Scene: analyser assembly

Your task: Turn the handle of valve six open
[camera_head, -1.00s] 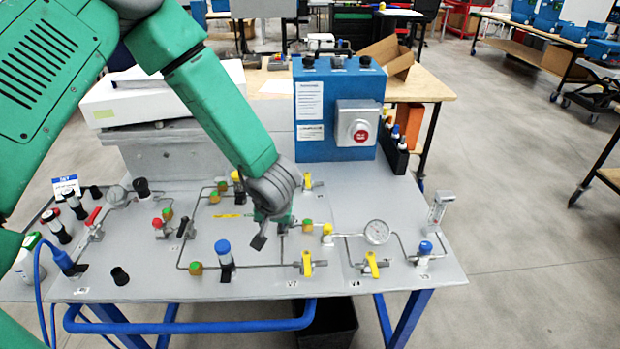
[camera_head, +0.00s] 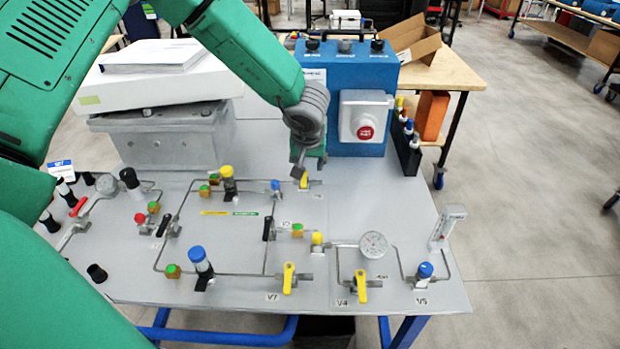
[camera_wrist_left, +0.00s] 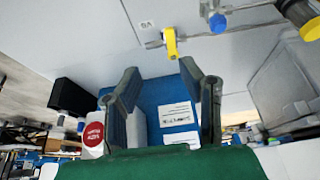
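Valve six has a yellow handle (camera_head: 304,181) at the back of the grey panel. In the left wrist view its yellow handle (camera_wrist_left: 171,43) stands beside a label reading V6, on a thin grey pipe. My left gripper (camera_head: 300,169) is right at this valve in the head view and partly covers it. In the left wrist view my left gripper (camera_wrist_left: 161,72) is open, its two fingers apart with nothing between them. The handle shows just beyond the fingertips, roughly in line with the gap; contact is not visible. My right gripper is not in view.
A blue box (camera_head: 345,72) with a red button (camera_head: 365,132) stands close behind the valve. A blue-topped valve (camera_head: 276,188) is just left of it. Yellow handles V7 (camera_head: 288,278) and V4 (camera_head: 361,287) are at the front. The panel (camera_head: 385,205) is bare to the right.

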